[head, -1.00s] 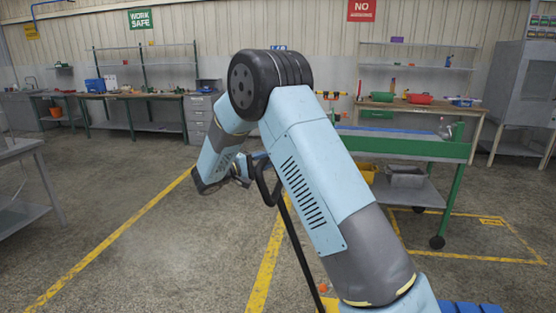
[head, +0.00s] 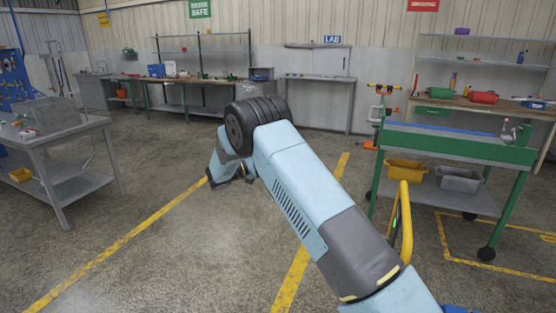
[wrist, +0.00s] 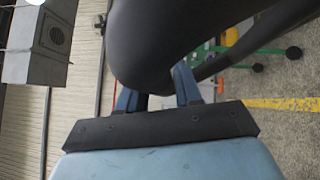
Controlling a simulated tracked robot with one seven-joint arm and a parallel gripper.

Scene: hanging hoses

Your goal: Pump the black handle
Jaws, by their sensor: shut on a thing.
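A thick black handle (wrist: 165,40) fills the upper middle of the wrist view, very close to the camera. My gripper (wrist: 157,85) has its two blue fingers on either side of it and is shut on it. The fingertips are hidden behind the handle. A second, thinner black tube runs off to the upper right in the wrist view. In the head view, my arm hides the gripper, and I cannot make out the handle there.
A green wheeled bench (head: 460,146) stands at the right, with a yellow bin (head: 404,169) and a grey bin (head: 459,179) on its lower shelf. A yellow bar (head: 404,222) rises beside my arm. A grey table (head: 55,145) stands at the left. The floor between is mostly clear.

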